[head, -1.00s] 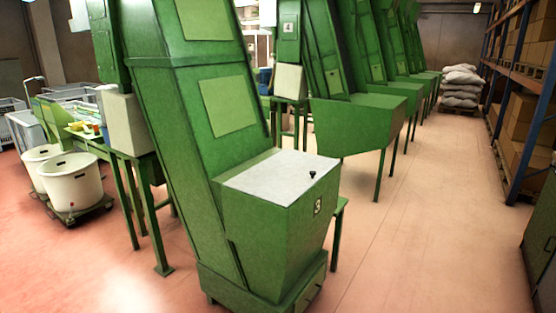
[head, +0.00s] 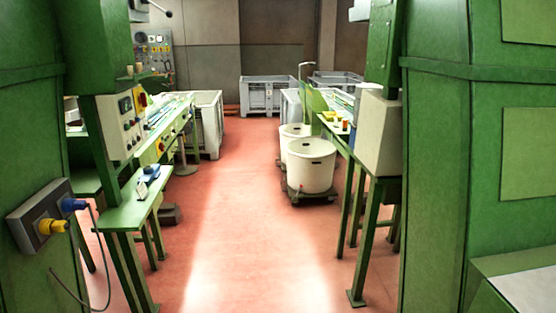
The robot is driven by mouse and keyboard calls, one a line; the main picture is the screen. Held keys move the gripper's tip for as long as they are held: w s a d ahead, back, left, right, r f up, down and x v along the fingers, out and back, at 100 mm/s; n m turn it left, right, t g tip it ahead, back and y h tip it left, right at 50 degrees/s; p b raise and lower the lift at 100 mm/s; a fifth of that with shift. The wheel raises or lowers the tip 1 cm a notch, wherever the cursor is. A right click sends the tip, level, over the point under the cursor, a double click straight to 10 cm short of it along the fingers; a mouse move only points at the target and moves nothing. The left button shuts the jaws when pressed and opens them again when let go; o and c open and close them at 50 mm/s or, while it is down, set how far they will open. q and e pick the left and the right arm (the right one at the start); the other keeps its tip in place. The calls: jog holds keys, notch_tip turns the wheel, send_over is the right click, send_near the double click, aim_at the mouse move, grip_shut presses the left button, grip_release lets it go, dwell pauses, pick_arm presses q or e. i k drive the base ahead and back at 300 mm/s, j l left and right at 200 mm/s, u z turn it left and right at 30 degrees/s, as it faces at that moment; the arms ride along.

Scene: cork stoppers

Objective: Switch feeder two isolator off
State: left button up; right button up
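No label reading two shows in view, so I cannot tell which switch is the feeder two isolator. A red knob on a yellow plate (head: 142,100) sits on the side of a pale control box (head: 118,128) on the green machine (head: 101,45) at the left. The knob's position is too small to read. Lower left, a grey socket box (head: 28,222) carries a yellow plug (head: 53,227) and a blue plug (head: 72,204) with a cable. Neither of my grippers is in view.
A clear red floor aisle (head: 245,210) runs between the machines. White tubs (head: 310,168) on a dolly and a green bench with legs (head: 357,240) stand on its right. A small green table (head: 140,205) borders its left. Grey crates (head: 268,95) stand at the back.

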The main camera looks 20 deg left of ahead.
aim_at(141, 99)
jog(key=i+j+u, duration=0.15)
jog(key=i+u, duration=0.2)
jog(key=i, duration=0.5)
jog(key=i+u, duration=0.35)
jog(key=i, duration=0.45)
jog(key=i+u, duration=0.3)
jog(key=i, duration=0.15)
jog(key=i+l+u, duration=0.3)
jog(key=i, duration=0.15)
jog(key=i+l+u, duration=0.3)
jog(key=i, duration=0.15)
jog(key=i+l+u, duration=0.15)
jog(key=i+u, duration=0.25)
jog(key=i+l+u, duration=0.25)
jog(key=u, duration=0.15)
jog(key=i+l+u, duration=0.25)
jog(key=u, duration=0.15)
jog(key=i+l+u, duration=0.2)
jog(key=l+u, duration=0.2)
